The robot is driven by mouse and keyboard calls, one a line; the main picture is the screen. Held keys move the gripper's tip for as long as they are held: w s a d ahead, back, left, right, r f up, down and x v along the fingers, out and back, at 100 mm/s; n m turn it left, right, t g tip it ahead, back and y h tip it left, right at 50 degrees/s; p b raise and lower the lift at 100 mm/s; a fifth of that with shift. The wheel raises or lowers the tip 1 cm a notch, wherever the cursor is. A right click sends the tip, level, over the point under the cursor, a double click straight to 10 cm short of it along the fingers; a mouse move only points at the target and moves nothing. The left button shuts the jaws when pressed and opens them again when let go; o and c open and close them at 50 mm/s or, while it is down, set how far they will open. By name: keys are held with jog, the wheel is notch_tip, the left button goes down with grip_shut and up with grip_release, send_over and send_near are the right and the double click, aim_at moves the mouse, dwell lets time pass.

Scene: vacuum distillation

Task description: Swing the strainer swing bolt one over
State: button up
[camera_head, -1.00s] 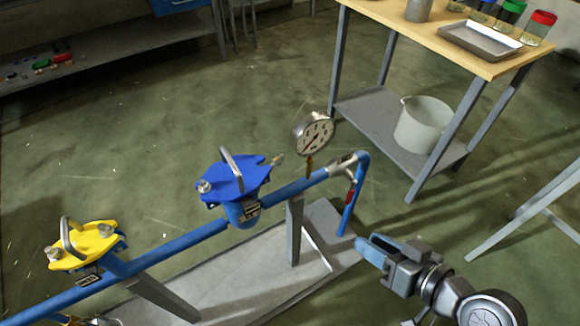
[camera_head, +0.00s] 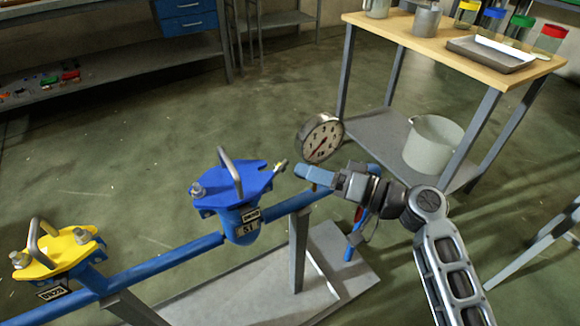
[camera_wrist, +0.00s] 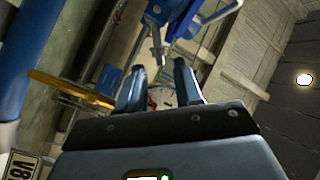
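The blue strainer (camera_head: 240,224) sits on the blue pipe, with a blue lid (camera_head: 232,186) and grey handle on top. A swing bolt with a nut (camera_head: 197,190) stands at the lid's left edge. A second, brass-coloured bolt end (camera_head: 281,166) points outward at the lid's right side. My gripper (camera_head: 303,173) is right of the strainer, in front of the gauge, pointing left and apart from the lid. In the wrist view its two fingers (camera_wrist: 161,82) are open with nothing between them. A small metal rod (camera_wrist: 158,48) beneath blue metal shows beyond the fingertips.
A pressure gauge (camera_head: 320,137) stands close behind my gripper. A yellow strainer (camera_head: 62,252) is on the same pipe at left. A wooden-topped table (camera_head: 400,30) with jars and a tray stands at back right, a white bucket (camera_head: 434,145) on its shelf.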

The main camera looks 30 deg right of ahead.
aim_at(277, 171)
jog(key=x, duration=0.4)
jog(key=shift+w+a, duration=0.15)
jog(key=shift+w, duration=0.15)
grip_shut()
